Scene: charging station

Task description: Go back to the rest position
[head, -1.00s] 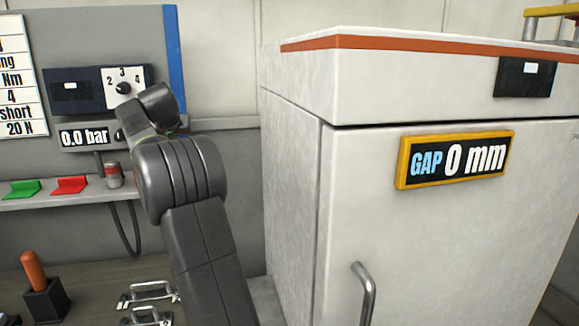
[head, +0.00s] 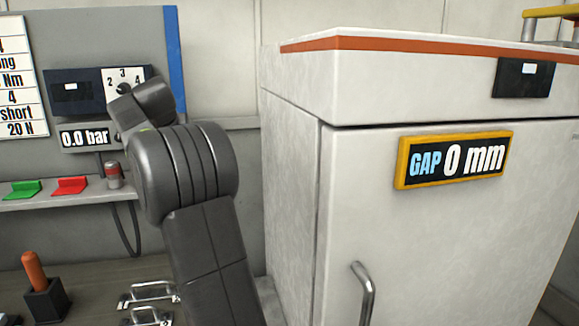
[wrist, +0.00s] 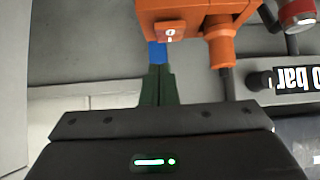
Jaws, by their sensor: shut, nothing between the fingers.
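My gripper (wrist: 158,70) shows in the wrist view as narrow dark green fingers closed together in front of its black body, with nothing held. The fingers point toward an orange device (wrist: 185,18) with a small "0" label. A small blue patch shows between the fingertips and the device; I cannot tell whether they touch. In the head view my folded arm rises in front of the wall panel (head: 148,50), and the gripper is hidden behind it.
A white cabinet (head: 290,185) with a "GAP 0 mm" display (head: 455,160) stands close to the right of my arm. An orange-handled tool (head: 35,270) stands lower left.

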